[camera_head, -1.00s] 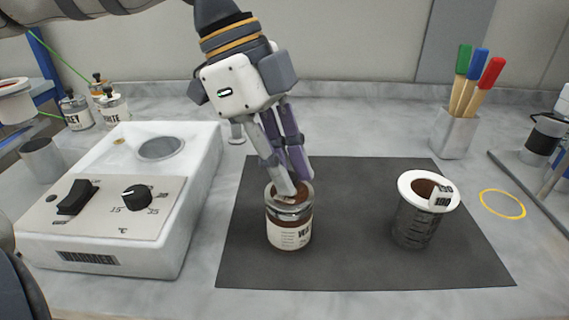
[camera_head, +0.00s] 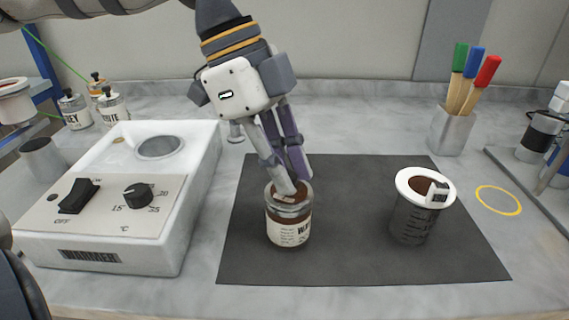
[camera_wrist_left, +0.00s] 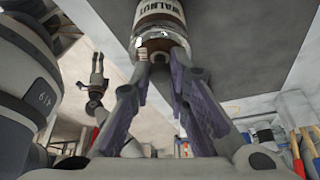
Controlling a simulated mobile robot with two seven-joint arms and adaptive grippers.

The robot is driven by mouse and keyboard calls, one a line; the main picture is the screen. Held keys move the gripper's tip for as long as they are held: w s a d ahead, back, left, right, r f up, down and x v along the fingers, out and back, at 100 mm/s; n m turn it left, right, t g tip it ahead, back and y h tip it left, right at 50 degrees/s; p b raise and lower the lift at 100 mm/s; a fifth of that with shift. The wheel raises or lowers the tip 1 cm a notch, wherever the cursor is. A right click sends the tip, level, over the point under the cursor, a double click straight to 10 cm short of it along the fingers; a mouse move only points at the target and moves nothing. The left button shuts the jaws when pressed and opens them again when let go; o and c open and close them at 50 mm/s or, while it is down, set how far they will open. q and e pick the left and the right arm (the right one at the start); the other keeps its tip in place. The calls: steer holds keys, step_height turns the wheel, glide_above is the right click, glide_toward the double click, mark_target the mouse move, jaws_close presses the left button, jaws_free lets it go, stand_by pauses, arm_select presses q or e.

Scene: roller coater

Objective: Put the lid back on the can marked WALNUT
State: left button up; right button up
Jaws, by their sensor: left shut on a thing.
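The can marked WALNUT (camera_head: 289,230) stands upright on the dark mat, with a silvery rim and a pale label. It also shows in the left wrist view (camera_wrist_left: 158,14), its label upside down. My left gripper (camera_head: 294,186) comes down from above and is shut on the lid at the can's mouth. The fingertips hide most of the lid, and I cannot tell whether it is seated on the rim. The fingertips also show in the left wrist view (camera_wrist_left: 160,55). My right gripper (camera_wrist_left: 97,70) appears small in the left wrist view; its opening is unclear.
A dark cup (camera_head: 412,222) with a white rim and brown contents stands on the mat's (camera_head: 345,262) right side. A white heater box (camera_head: 150,235) is at the left. A holder of brushes (camera_head: 452,130) is at the back right. Lidded cans (camera_head: 112,108) stand at the back left.

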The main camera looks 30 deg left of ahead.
arm_select(q)
steer(key=o, duration=1.4)
steer(key=shift+r, duration=3.5)
jaws_close()
steer(key=shift+f, duration=0.1)
steer(key=shift+f, duration=2.6)
